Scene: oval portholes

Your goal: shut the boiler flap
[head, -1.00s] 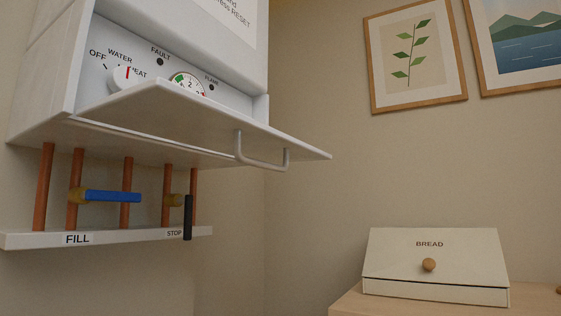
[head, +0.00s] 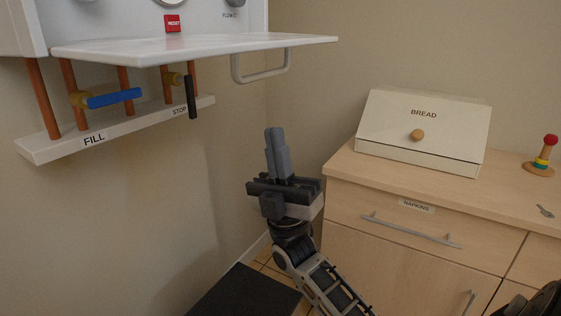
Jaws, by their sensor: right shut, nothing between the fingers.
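The white boiler flap (head: 185,45) hangs open at the upper left in the head view, jutting out roughly level from the boiler (head: 90,18). Its grey bar handle (head: 262,66) is under the flap's right part. My right gripper (head: 275,134) points up below the handle, in front of the corner. It is shut and empty, and appears apart from the flap and the handle. My left gripper is not identifiable in view.
Copper pipes with a blue lever (head: 114,98) and a black lever (head: 191,97) stand below the flap, above a labelled white ledge (head: 60,147). A bread box (head: 423,131) and a ring toy (head: 542,158) stand on the wooden cabinet (head: 390,190) at right.

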